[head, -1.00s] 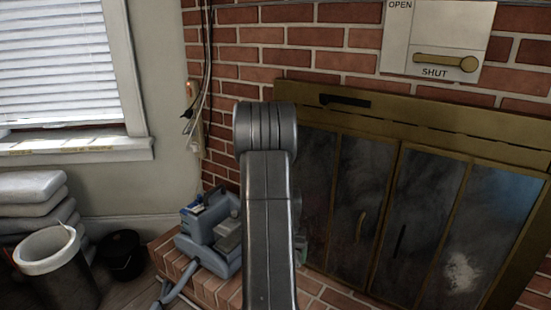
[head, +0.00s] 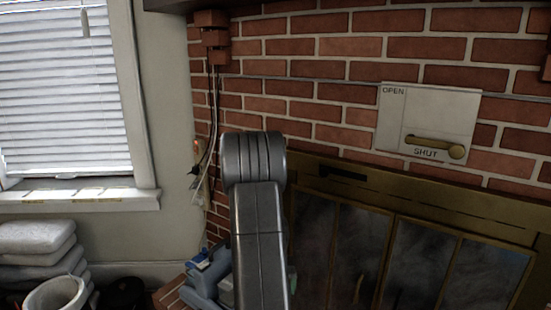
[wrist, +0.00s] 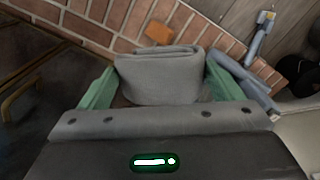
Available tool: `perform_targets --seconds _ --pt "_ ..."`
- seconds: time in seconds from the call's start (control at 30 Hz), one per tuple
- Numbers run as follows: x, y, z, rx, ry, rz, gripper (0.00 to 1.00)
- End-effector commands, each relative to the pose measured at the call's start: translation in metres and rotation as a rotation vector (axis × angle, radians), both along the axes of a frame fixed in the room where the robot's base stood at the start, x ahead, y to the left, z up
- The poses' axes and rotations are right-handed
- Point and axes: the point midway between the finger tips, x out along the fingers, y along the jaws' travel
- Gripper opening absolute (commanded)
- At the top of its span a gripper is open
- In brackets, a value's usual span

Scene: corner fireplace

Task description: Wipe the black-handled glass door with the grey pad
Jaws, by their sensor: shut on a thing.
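The grey pad (wrist: 160,78) is a folded cloth. My gripper (wrist: 158,85) is shut on it, with a green finger on each side. In the head view my arm hides the pad and most of the gripper. The black-handled glass door (head: 418,262) is at the lower right of the head view, dark and brass-framed. Its black handle (head: 396,298) shows faintly at the bottom edge, and the door's lower part is cut off. The glass door beside it (head: 358,250) has a brass handle. In the wrist view, dark glass and brass handles lie left of the pad, apart from it.
A brick hearth (head: 172,293) runs below the doors, with a blue-grey machine (head: 205,280) on it. A damper plate (head: 428,122) marked OPEN and SHUT is on the brick wall. Stacked sacks (head: 38,250) and a white-rimmed bucket (head: 55,294) stand at left. An orange block (wrist: 158,32) lies near the pad.

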Motion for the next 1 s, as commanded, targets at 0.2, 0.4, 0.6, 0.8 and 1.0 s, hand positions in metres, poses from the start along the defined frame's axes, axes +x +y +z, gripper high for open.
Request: perform_targets --seconds 0.2,0.4,0.6,0.8,1.0 --pt "-0.004 0.000 0.039 0.000 0.002 0.000 0.68" --pt "-0.009 0.000 0.064 0.000 0.003 0.000 0.68" --pt "-0.013 0.000 0.086 0.000 0.002 0.000 0.68" --pt "-0.016 -0.001 0.096 0.000 0.001 0.000 0.68" --pt "-0.016 -0.001 0.097 0.000 0.000 0.000 0.68"
